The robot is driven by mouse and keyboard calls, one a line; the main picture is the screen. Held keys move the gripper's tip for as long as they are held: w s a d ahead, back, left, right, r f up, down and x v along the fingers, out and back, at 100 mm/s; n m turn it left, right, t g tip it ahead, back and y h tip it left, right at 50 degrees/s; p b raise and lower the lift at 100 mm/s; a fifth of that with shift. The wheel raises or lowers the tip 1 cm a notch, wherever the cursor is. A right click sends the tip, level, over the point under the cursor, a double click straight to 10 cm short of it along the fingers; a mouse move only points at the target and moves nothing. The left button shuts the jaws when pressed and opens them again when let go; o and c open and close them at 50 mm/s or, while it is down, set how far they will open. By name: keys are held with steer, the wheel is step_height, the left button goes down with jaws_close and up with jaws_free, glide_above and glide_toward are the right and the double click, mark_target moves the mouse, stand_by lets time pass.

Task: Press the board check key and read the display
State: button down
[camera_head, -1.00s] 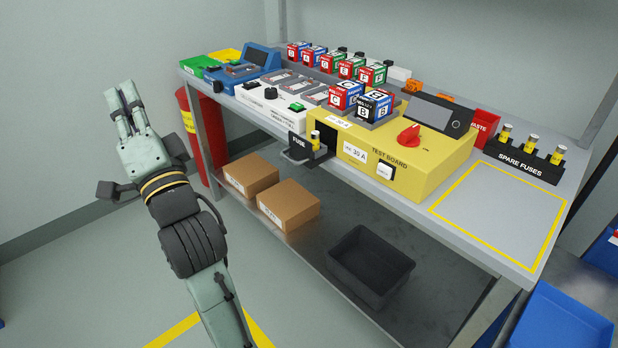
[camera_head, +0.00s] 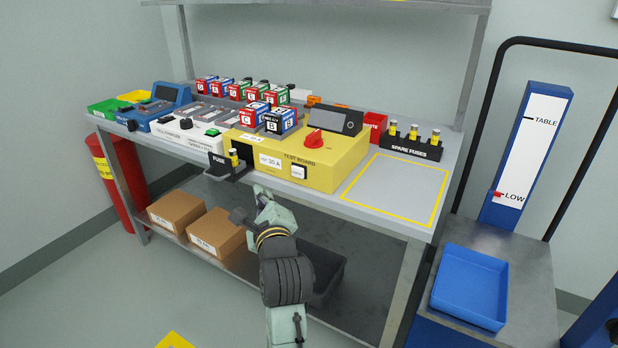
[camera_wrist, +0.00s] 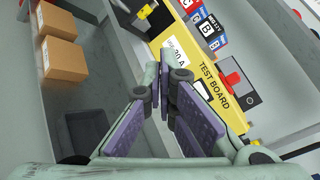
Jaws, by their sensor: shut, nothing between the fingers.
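The yellow test board (camera_head: 345,172) stands on the workbench. Its white square key (camera_head: 299,172) is on the front face, right of a "30 A" label; the lettering is too small to read. The key shows partly behind my fingers in the wrist view (camera_wrist: 203,89). The dark display (camera_head: 335,120) is tilted on top of the board, and no reading is visible on it. A red knob (camera_head: 314,138) sits in front of it. My gripper (camera_head: 259,190) is shut and empty, below and left of the key, apart from it. Its fingers also show in the wrist view (camera_wrist: 164,88).
A fuse drawer (camera_head: 228,172) with a handle sticks out at the board's left, holding an upright fuse. Cardboard boxes (camera_head: 217,232) lie on the lower shelf. The yellow-outlined area (camera_head: 398,188) is clear.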

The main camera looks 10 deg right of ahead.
steer(key=shift+d+f, duration=0.1)
steer(key=shift+w, duration=0.1)
glide_toward(289, 177)
steer(key=shift+w+a+r, duration=0.6)
steer(key=shift+w+r, duration=0.15)
steer(key=shift+r, duration=0.05)
steer(key=shift+w+a+r, duration=0.6)
steer(key=shift+w+r, duration=0.15)
steer(key=shift+r, duration=0.1)
stand_by(0.5)
steer(key=shift+w+d, duration=0.25)
steer(key=shift+w, duration=0.1)
